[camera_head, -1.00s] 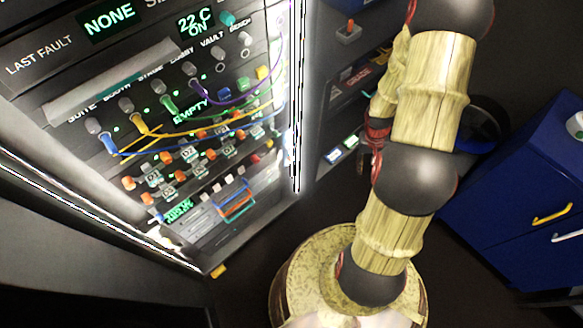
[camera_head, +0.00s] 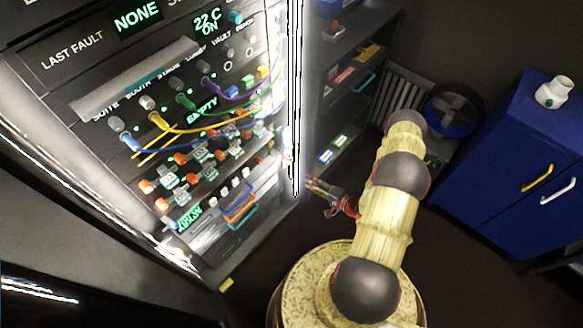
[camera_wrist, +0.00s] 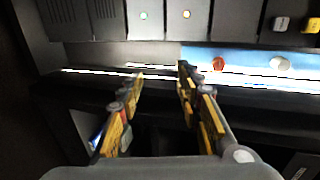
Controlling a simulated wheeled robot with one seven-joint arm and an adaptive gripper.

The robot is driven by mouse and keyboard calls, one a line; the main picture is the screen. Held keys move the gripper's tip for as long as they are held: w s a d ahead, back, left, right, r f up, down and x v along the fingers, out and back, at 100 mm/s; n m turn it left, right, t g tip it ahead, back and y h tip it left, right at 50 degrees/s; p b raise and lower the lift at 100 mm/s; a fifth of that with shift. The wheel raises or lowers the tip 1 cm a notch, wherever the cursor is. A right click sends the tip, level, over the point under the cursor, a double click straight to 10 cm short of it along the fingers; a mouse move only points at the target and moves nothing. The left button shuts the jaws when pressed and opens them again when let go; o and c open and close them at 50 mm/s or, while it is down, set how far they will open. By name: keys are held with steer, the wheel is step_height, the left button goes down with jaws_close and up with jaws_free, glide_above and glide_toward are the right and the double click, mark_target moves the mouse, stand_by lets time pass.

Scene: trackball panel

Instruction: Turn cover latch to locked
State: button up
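My gripper (camera_head: 325,194) is in the air to the right of the tall panel's lower right edge. In the wrist view my gripper (camera_wrist: 161,74) has its two yellow-padded fingers apart with nothing between them. The panel (camera_head: 150,62) carries displays, coloured cables and rows of knobs and switches. I cannot make out for sure which part is the cover latch. In the wrist view, beyond the fingers, a red-orange knob (camera_wrist: 218,64) and a white knob (camera_wrist: 281,63) sit on a blue strip (camera_wrist: 240,56); the fingers are apart from both.
A lit vertical panel edge (camera_head: 296,100) stands close left of my gripper. Behind it are shelves with small items (camera_head: 342,75). A blue cabinet (camera_head: 530,150) with a white object (camera_head: 554,92) on top is at right. Dark floor lies between.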

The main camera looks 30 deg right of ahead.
mark_target(290, 159)
step_height(290, 159, up, 8)
steer(key=w+m+t, duration=0.1)
steer(key=m+t, duration=0.2)
steer(key=b+x, duration=0.2)
steer(key=x, duration=0.6)
steer(key=shift+y, duration=0.4)
steer(key=shift+f, duration=0.15)
steer(key=shift+c, duration=0.9)
jaws_close()
